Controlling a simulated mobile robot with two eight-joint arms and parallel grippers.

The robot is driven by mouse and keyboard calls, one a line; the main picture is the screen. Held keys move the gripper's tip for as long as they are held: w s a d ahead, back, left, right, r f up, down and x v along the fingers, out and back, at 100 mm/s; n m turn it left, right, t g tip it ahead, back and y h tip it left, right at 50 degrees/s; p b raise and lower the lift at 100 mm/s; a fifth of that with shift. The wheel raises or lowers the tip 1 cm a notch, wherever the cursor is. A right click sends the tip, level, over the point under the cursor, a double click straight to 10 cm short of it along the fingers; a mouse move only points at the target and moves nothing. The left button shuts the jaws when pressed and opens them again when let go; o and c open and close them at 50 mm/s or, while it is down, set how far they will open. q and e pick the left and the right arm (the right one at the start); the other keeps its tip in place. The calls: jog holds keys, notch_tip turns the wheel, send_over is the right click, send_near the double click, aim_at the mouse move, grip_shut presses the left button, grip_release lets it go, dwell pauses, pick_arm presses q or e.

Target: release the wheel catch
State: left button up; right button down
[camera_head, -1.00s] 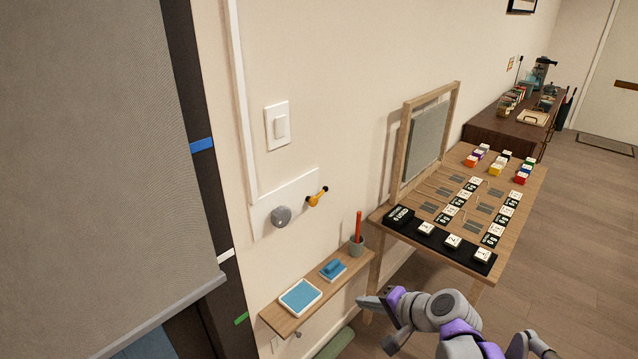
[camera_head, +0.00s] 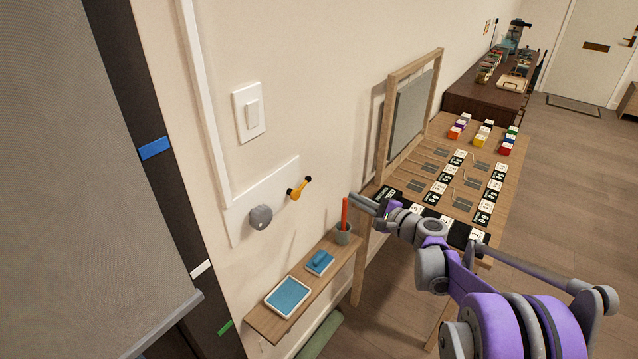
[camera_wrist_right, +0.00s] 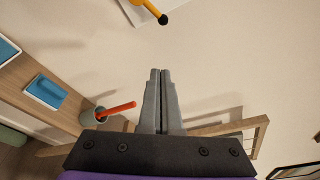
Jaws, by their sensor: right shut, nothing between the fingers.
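A white wall plate (camera_head: 279,182) carries a round grey knob (camera_head: 261,217) and a yellow-orange lever (camera_head: 298,190) with a black tip, which points up and to the right. I cannot tell which part is the wheel catch. The lever's end also shows at the top of the right wrist view (camera_wrist_right: 150,6); the knob is out of that view. My right gripper (camera_head: 356,200) is shut and empty, to the right of the lever and apart from it. Its closed fingers (camera_wrist_right: 160,75) point toward the wall and lever in the wrist view. My left gripper is not in view.
Below the plate is a wooden shelf (camera_head: 262,321) with a blue-topped tray (camera_head: 288,296), a blue block (camera_head: 320,262) and a grey cup (camera_head: 343,236) holding a red stick. A table (camera_head: 510,185) with tiles and a wooden frame (camera_head: 388,120) stands to the right.

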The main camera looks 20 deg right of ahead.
jog(key=w+a+p, duration=0.2)
jog(key=w+a, duration=0.6)
jog(key=shift+w+r, duration=0.3)
jog(key=shift+w, duration=0.1)
jog(key=shift+s, duration=0.1)
